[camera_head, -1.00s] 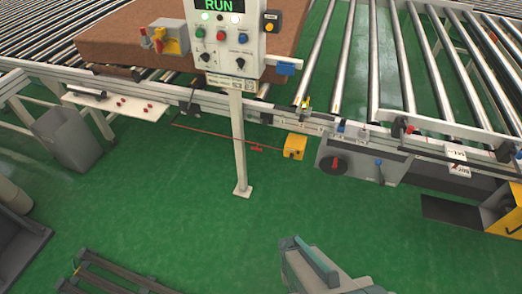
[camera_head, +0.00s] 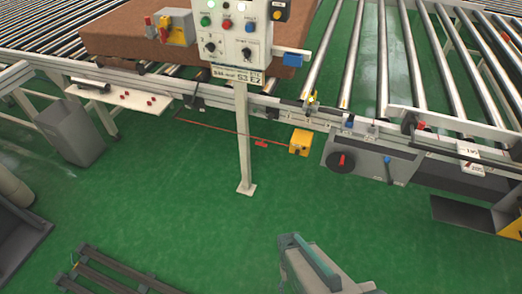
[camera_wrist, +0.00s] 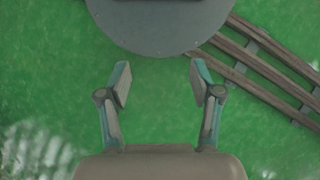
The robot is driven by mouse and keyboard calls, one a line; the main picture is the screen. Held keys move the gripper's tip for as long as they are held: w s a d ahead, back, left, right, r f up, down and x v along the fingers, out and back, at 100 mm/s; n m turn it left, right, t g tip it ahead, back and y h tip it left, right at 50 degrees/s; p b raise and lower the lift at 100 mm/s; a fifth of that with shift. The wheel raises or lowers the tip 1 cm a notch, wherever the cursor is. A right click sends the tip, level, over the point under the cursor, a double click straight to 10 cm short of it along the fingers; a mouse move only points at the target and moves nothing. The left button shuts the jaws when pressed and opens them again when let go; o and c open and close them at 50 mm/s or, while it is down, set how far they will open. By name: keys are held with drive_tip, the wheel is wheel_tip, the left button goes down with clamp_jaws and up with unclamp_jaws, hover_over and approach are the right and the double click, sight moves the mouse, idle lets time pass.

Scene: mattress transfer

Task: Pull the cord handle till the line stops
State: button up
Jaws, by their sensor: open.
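A thin red cord (camera_head: 215,131) runs below the conveyor's front rail in the head view, from the left to a yellow box (camera_head: 299,142). A small red piece that looks like the cord handle (camera_head: 262,144) hangs on it, just left of the box. Its exact shape is too small to tell. My gripper (camera_wrist: 161,82) is open and empty in the wrist view, with green floor between its fingers. The cord and handle are not in the wrist view. My arm shows at the bottom of the head view, well apart from the handle.
A control panel (camera_head: 233,28) on a white post (camera_head: 243,140) stands left of the handle. A grey unit with a red knob (camera_head: 372,162) is right of the yellow box. A slatted dark rack (camera_head: 105,270) lies at lower left. The green floor between is clear.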

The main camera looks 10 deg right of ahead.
drive_tip(key=shift+o, duration=1.4)
drive_tip(key=w+f+n+t+h+b, duration=0.1)
drive_tip(key=w+f+b, duration=0.6)
drive_tip(key=w+f, duration=0.1)
drive_tip(key=shift+w+t, duration=0.4)
drive_tip(key=shift+w, duration=0.05)
drive_tip(key=n+t+h+b, duration=0.7)
drive_tip(key=n+t+b, duration=1.3)
drive_tip(key=n+b, duration=0.7)
approach(261, 144)
drive_tip(key=n+p, duration=0.2)
drive_tip(key=b+x, duration=0.2)
drive_tip(key=x, duration=0.8)
drive_tip(key=shift+w+f, duration=0.1)
drive_tip(key=shift+w, duration=0.25)
